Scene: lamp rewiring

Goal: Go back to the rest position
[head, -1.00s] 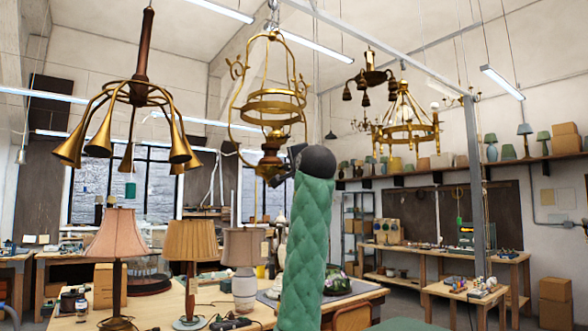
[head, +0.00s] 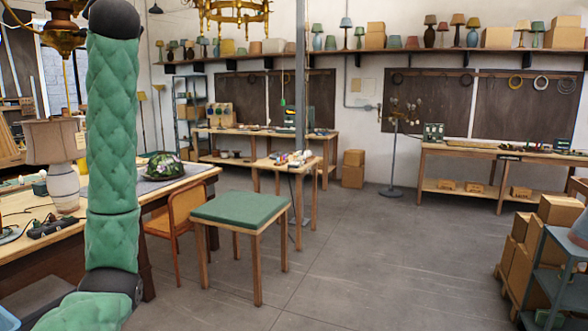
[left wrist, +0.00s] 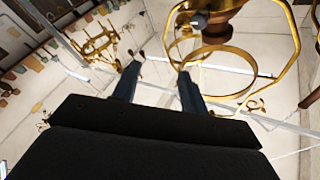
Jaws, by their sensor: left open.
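My left gripper (left wrist: 159,70) shows in the left wrist view with its two dark fingers apart and nothing between them. A brass lamp frame (left wrist: 293,45) with hoops hangs just beyond and to the right of the fingers; I cannot tell the exact gap. A brass chandelier (left wrist: 92,45) is farther off at the left. In the head view, my green padded arm stands upright at the left, and its gripper is out of the picture. My right gripper is not in view.
A wooden workbench (head: 205,176) with a pale-shaded lamp (head: 55,145) is at the left, partly behind my arm. An orange chair (head: 172,208) and a green-topped stool (head: 240,209) stand beside it. Boxes and a grey cart (head: 560,285) are at the right. The middle floor (head: 370,265) is clear.

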